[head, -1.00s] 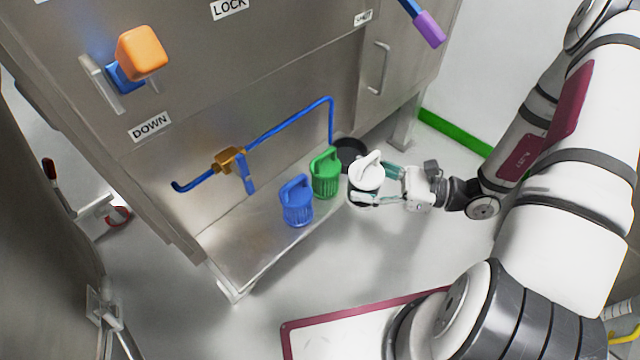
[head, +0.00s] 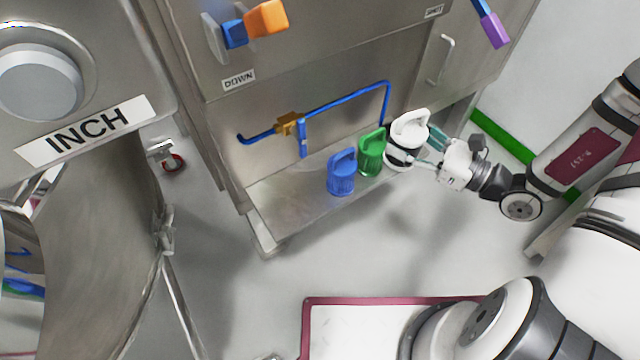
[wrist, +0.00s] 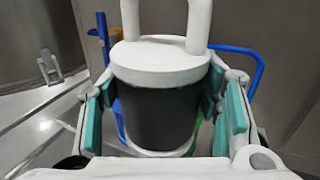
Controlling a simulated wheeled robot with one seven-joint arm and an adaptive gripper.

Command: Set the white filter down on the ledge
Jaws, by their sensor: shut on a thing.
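The white filter (head: 408,130), with a handle on top and a dark band around its body, is upright in my gripper (head: 424,150). It also shows in the wrist view (wrist: 160,62), between the teal finger pads, which are shut on it. The steel ledge (head: 290,205) runs along the foot of the cabinet. In the head view the filter appears at the right end of the ledge, beside the green filter; I cannot tell whether its base touches anything. Its base is partly hidden in the wrist view.
A green filter (head: 371,152) and a blue filter (head: 341,174) stand on the ledge. A blue pipe (head: 345,98) with a brass valve (head: 287,124) runs behind them. The ledge's left part is clear.

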